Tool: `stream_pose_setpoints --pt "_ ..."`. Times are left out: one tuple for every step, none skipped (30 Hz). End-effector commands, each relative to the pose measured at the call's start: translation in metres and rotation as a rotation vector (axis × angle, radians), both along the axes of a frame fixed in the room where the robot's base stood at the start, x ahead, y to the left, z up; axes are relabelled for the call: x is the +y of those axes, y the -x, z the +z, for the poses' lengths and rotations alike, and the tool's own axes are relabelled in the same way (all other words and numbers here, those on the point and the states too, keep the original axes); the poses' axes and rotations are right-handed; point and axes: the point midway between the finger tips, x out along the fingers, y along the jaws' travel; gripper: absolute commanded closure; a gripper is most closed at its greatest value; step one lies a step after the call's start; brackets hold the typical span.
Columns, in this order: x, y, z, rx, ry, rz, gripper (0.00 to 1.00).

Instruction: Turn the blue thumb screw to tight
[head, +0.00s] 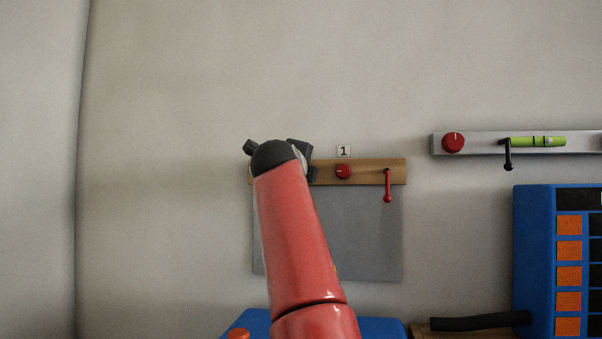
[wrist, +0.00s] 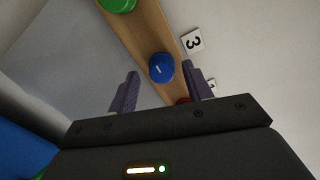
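The blue thumb screw (wrist: 161,67) is round, with a white line on its face, and is mounted on a wooden strip (wrist: 140,32) in the wrist view. In the head view my red arm hides it. My gripper (wrist: 161,68) is open, with one finger on either side of the screw in the picture. Gaps show between the screw and both fingers, and I cannot tell how far the tips are from it in depth. In the head view my gripper (head: 278,150) is at the left part of the wooden strip (head: 325,171), mostly hidden by the arm.
A green knob (wrist: 118,4) and a partly hidden red knob (wrist: 183,100) share the strip. The red knob (head: 343,171), under label 1 (head: 344,151), and a red lever (head: 388,185) are to the right. A metal rail (head: 480,143) and blue cabinet (head: 535,260) stand further right.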

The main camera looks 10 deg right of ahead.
Motion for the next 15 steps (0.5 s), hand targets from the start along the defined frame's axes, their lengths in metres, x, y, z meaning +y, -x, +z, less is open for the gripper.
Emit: stream_pose_setpoints --pt "0.000 0.000 0.001 -0.001 0.000 0.000 0.50" --pt "0.000 0.000 0.001 -0.001 0.000 0.000 0.50" --pt "0.000 0.000 0.001 -0.002 0.001 -0.001 0.50" --pt "0.000 0.001 0.001 -0.002 0.001 -0.001 0.50" --pt "0.000 0.001 0.001 -0.002 0.001 -0.001 0.50" --pt "0.000 0.002 0.001 -0.003 0.001 0.000 0.50" --pt "0.001 0.003 0.000 -0.003 0.001 0.000 0.50" --pt "0.002 0.006 0.000 -0.004 0.000 0.001 0.50" --pt "0.004 0.010 -0.001 -0.004 0.001 0.001 0.50" --pt "0.006 0.014 -0.001 -0.004 0.001 0.001 0.50" --pt "0.008 0.018 -0.002 -0.005 0.001 0.002 0.50" --pt "0.010 0.024 -0.003 -0.005 0.000 0.003 0.50" --pt "0.012 0.030 -0.003 -0.005 0.000 0.003 0.50" --pt "0.015 0.035 -0.003 -0.005 0.000 0.004 0.50" --pt "0.018 0.041 -0.003 -0.005 0.001 0.003 0.50"
